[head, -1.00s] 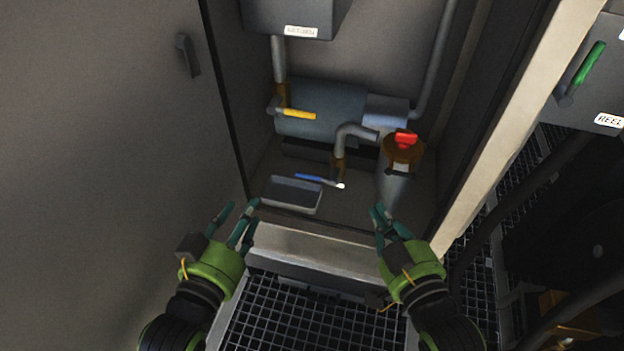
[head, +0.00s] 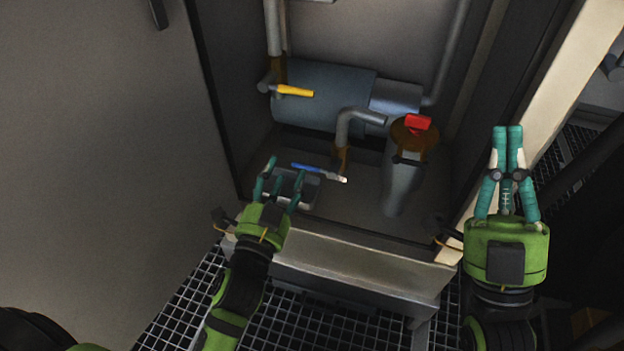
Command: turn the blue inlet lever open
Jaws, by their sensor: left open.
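The blue inlet lever (head: 308,168) is a thin blue handle low in the cabinet, lying roughly crosswise at the foot of a grey bent pipe (head: 345,125), with a pale tip at its right.
A yellow lever (head: 295,91) is above, in front of a blue-grey cylinder (head: 322,98). A grey filter body (head: 402,185) with a red knob (head: 418,122) stands right of the pipe. The cabinet sill (head: 340,262) crosses in front, and the dark door (head: 90,150) is at left.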

